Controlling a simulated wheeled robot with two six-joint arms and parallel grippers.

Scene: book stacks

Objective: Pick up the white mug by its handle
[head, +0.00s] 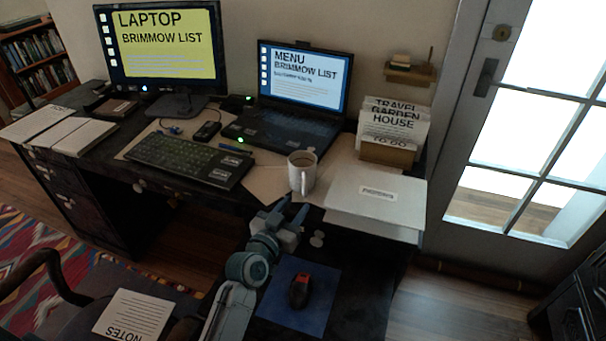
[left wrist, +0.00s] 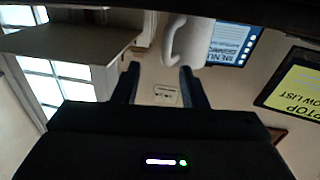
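The white mug (head: 301,160) stands upright on the desk, in front of the laptop. Its handle (head: 304,183) faces the front edge, toward my left gripper. In the left wrist view the mug (left wrist: 197,42) shows inverted at the top, with its handle (left wrist: 171,40) on the left side. My left gripper (head: 287,212) is just in front of the desk's front edge, short of the mug. Its two fingers (left wrist: 160,72) are apart with nothing between them, and the handle lies beyond their tips. My right gripper is not in view.
A white closed box or binder (head: 375,203) lies right of the mug. A keyboard (head: 188,159) is to its left and the laptop (head: 290,128) behind. A box of upright books or cards (head: 388,151) stands behind right. A mouse (head: 299,290) on a blue pad (head: 318,315) lies lower, in front.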

